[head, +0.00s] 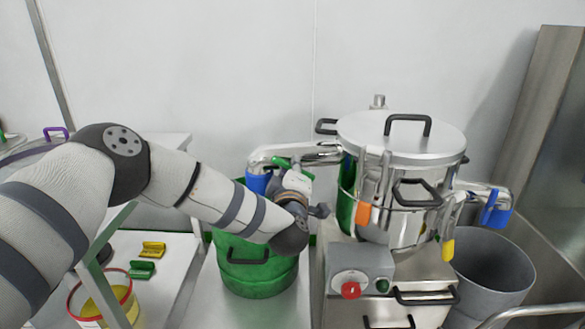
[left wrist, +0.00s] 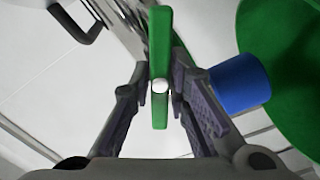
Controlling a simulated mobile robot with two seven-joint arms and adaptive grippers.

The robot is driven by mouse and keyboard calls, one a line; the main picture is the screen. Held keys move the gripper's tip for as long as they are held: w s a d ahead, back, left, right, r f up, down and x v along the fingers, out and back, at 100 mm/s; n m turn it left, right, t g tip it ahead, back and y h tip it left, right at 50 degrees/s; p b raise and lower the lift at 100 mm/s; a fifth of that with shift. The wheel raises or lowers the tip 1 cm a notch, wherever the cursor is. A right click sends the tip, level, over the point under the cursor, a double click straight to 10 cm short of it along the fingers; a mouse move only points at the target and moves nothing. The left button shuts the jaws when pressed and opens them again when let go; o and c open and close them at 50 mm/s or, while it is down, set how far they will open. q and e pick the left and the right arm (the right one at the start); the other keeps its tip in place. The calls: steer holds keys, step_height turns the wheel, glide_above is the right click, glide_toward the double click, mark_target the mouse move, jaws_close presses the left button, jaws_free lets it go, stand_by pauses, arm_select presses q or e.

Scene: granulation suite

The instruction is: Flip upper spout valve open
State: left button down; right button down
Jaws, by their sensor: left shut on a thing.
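The green valve handle (head: 281,162) sits on the upper spout (head: 300,152), a metal pipe that leaves the left side of the steel machine (head: 405,180). The spout ends in a blue sleeve (head: 258,181) above a green drum (head: 255,270). My left gripper (head: 296,180) is at the handle, partly hidden by its own wrist. In the left wrist view, the long green handle (left wrist: 160,35) runs between the two fingers of my left gripper (left wrist: 159,88), which is shut on it. The blue sleeve (left wrist: 240,83) is just right of the fingers. My right gripper is not in view.
A second spout with a blue sleeve (head: 496,209) points over a grey bin (head: 493,270) on the right. A control box with a red knob (head: 351,290) is below the machine's vessel. Yellow (head: 153,249) and green (head: 142,269) pieces lie on the left table.

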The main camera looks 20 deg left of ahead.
arm_select(q)
steer(key=n, duration=0.5)
steer(key=shift+f, duration=0.1)
steer(key=shift+n, duration=0.4)
stand_by(0.3)
steer(key=c, duration=1.5)
jaws_free()
steer(key=shift+c, duration=0.2)
steer(key=v, duration=1.2)
